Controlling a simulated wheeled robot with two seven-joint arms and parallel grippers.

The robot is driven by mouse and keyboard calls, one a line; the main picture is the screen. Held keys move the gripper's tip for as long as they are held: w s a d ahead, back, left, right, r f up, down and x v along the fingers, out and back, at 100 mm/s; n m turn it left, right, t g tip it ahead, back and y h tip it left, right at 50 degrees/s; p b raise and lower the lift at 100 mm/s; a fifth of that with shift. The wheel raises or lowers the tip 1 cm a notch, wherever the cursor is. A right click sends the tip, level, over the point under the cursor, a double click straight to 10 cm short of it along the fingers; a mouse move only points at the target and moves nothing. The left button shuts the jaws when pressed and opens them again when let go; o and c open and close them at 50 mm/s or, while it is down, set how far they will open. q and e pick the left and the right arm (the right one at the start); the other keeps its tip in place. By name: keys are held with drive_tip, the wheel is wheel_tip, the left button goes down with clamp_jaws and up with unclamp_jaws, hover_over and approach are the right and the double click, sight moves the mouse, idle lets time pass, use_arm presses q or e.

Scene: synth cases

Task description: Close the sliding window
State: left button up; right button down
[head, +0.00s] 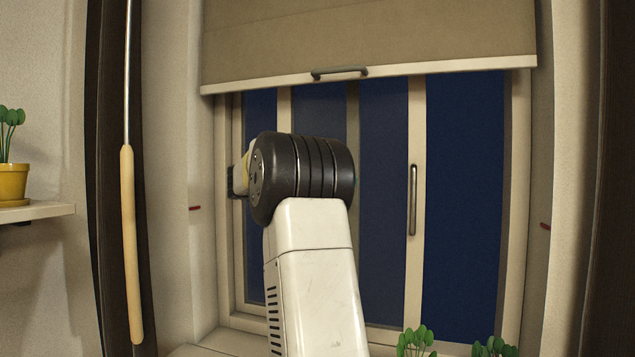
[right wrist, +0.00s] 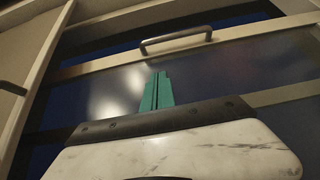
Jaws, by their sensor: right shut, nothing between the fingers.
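The sliding window (head: 416,270) stands ahead in a pale frame, with dark blue behind its panes. A grey vertical bar handle (head: 413,200) is on an upright pale stile right of centre. To its right is a wide, evenly dark blue strip up to the frame. My arm covers part of the panes left of the handle and hides most of its gripper in the head view. In the right wrist view my right gripper (right wrist: 159,78) has its teal fingers together and empty, in front of a pane. A bar handle (right wrist: 176,38) lies just beyond the tips, apart from them. My left gripper is not in view.
A beige blind (head: 370,35) with a grey pull (head: 339,72) hangs over the window's top. A wooden-handled rod (head: 131,245) hangs at left. A yellow plant pot (head: 13,185) sits on a shelf (head: 40,211). Green plants (head: 416,341) stand along the bottom right.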

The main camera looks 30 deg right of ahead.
approach(392, 180)
drive_tip(key=s+d, duration=0.4)
drive_tip(key=d, duration=0.1)
drive_tip(key=shift+s+d+r, duration=0.1)
drive_tip(key=shift+s+d, duration=0.2)
drive_tip(key=shift+s, duration=0.25)
drive_tip(key=shift+s+d, duration=0.3)
drive_tip(key=shift+s, duration=0.3)
drive_tip(key=shift+s+d, duration=0.35)
drive_tip(key=shift+s, duration=0.15)
drive_tip(key=shift+s+d, duration=0.1)
drive_tip(key=shift+s, duration=0.1)
drive_tip(key=s+d, duration=1.3)
drive_tip(key=s, duration=0.2)
drive_tip(key=shift+s, duration=0.25)
drive_tip(key=shift+s+d+r, duration=0.1)
